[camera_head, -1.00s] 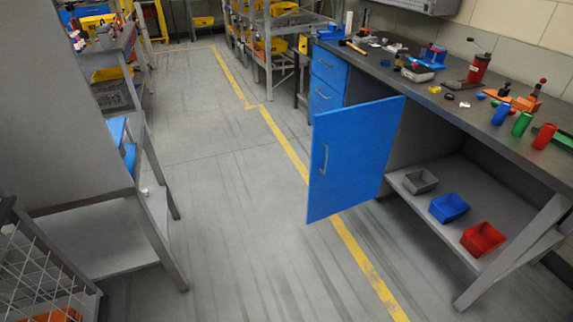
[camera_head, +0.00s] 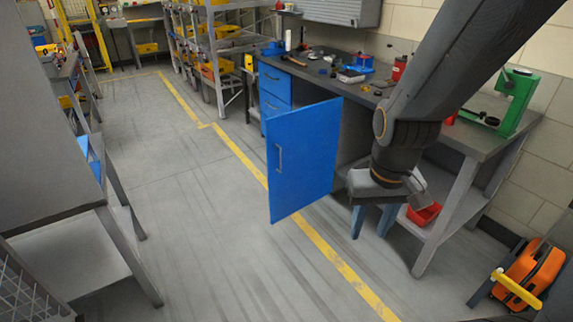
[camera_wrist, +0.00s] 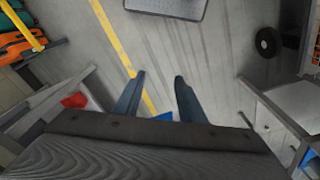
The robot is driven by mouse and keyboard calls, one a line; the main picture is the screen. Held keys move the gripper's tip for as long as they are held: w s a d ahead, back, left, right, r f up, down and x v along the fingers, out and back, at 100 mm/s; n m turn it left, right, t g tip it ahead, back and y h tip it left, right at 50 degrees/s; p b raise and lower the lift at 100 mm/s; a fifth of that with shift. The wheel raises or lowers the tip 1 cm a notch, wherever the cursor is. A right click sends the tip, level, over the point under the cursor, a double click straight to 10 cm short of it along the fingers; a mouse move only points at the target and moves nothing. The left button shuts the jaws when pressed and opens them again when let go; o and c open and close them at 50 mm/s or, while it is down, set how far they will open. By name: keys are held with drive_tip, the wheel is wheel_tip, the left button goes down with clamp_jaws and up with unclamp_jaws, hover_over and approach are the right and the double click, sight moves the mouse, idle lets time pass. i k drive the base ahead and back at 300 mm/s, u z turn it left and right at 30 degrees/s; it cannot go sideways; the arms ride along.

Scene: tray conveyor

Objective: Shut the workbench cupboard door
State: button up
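The blue workbench cupboard door (camera_head: 304,160) stands swung open, out from the front of the workbench (camera_head: 372,103), with its bar handle (camera_head: 279,158) on the left part of its visible face. The grey cupboard opening shows partly behind it. My gripper (camera_head: 374,222) hangs to the right of the door, pointing down, apart from it in the picture. In the wrist view my gripper (camera_wrist: 160,85) has its two fingers spread with nothing held between them. A small blue patch shows low between the fingers; I cannot tell whether it is the door.
Blue drawers (camera_head: 275,88) sit left of the cupboard. A red bin (camera_head: 424,214) rests on the lower shelf, partly behind my arm. An orange case (camera_head: 530,270) stands at lower right. A grey rack (camera_head: 90,235) stands left. The floor left of the door is clear.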

sight(302, 143)
drive_tip(key=u, duration=0.2)
drive_tip(key=i, duration=0.95)
drive_tip(key=u, duration=0.2)
